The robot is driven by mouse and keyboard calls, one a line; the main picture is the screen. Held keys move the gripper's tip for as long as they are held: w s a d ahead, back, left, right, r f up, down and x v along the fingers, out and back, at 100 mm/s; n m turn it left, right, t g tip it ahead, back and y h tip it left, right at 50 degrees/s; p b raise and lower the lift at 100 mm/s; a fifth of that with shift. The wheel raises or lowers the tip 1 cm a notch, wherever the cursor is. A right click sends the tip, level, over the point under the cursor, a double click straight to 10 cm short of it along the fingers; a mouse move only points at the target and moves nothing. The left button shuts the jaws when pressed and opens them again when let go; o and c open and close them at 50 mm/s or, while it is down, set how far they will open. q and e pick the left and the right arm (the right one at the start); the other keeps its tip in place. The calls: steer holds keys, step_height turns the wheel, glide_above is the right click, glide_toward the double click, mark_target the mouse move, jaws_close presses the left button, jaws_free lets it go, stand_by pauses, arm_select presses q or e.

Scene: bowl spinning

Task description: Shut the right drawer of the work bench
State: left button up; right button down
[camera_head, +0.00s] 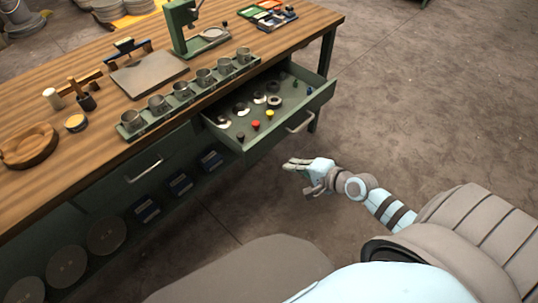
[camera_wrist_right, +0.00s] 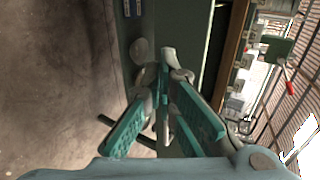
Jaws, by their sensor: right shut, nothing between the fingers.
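The work bench (camera_head: 50,185) has a wooden top and a dark green body. Its right drawer (camera_head: 290,132) is pulled out and holds rings, small coloured pieces and other small parts. The drawer has a bar handle (camera_head: 300,122) on its front. The left drawer (camera_head: 125,178) is shut. My right gripper (camera_head: 290,163) is shut and empty, in front of and a little below the open drawer's front, apparently apart from it. In the right wrist view my gripper's fingers (camera_wrist_right: 165,60) meet in front of a green surface. My left gripper is not in view.
A rack of metal cups (camera_head: 182,95), a green press (camera_head: 185,25) and a colour tray (camera_head: 270,15) stand on the bench top. Round discs (camera_head: 105,236) and blue boxes (camera_head: 178,182) are under the bench. The floor (camera_head: 420,100) to the right is clear.

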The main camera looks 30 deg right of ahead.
steer(key=b, duration=0.3)
glide_toward(261, 151)
step_height(261, 151, down, 4)
steer(key=w, duration=0.1)
steer(key=w+a, duration=0.1)
steer(key=w, duration=0.2)
steer(key=shift+w+a+r, duration=0.2)
steer(key=shift+a+r, duration=0.05)
steer(key=shift+a, duration=0.05)
steer(key=shift+w+a, duration=0.15)
steer(key=shift+w, duration=0.2)
steer(key=shift+w, duration=0.1)
